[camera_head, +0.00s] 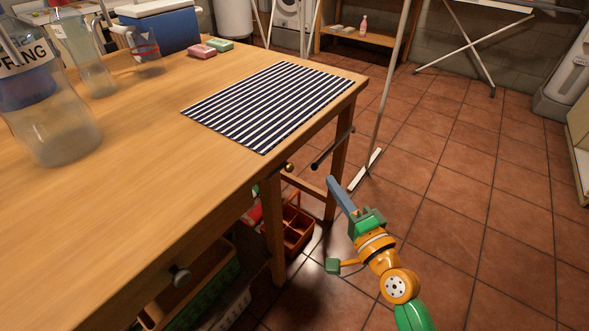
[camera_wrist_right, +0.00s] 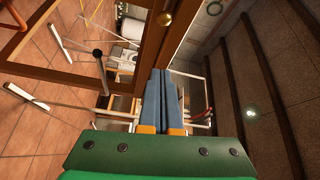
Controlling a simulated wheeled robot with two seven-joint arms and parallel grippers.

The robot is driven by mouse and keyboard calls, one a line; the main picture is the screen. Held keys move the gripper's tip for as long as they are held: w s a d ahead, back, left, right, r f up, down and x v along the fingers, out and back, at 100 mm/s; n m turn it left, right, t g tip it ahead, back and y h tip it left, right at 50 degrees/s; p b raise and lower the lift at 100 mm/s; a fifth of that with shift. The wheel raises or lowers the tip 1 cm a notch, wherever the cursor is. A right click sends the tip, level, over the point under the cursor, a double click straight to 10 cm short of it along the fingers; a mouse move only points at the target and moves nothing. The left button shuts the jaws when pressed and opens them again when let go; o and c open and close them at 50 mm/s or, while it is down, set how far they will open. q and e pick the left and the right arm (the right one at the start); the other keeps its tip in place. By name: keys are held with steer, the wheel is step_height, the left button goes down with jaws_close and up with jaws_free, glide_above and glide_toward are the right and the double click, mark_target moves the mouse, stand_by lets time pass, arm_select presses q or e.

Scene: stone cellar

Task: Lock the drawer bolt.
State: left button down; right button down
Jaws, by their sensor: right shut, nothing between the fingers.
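My right gripper (camera_head: 332,182) is shut and empty, its slim blue fingers together, off the table's front edge. They also show, pressed together, in the wrist view (camera_wrist_right: 166,72). A small round brass knob (camera_head: 289,167) sticks out below the tabletop edge, left of the fingertips and apart from them. The knob also shows above the fingertips in the wrist view (camera_wrist_right: 165,19). A black-ended metal bar (camera_head: 315,166) lies near it. I cannot tell which part is the bolt or how it stands. A silver knob (camera_head: 180,276) sits on the nearer table front. My left gripper is not in view.
The wooden table (camera_head: 150,190) holds a striped mat (camera_head: 270,105), glass jugs (camera_head: 90,60), soap bars (camera_head: 202,51) and a blue cooler (camera_head: 165,28). A red crate (camera_head: 297,230) stands underneath. A pole (camera_head: 392,90) stands beyond the gripper. Tiled floor at right is clear.

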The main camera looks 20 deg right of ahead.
mark_target(289, 168)
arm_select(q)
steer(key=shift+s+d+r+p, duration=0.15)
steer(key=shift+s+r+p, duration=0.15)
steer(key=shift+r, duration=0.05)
arm_select(e)
steer(key=w+a, duration=0.4)
steer(key=w, duration=0.3)
steer(key=shift+w+a, duration=0.35)
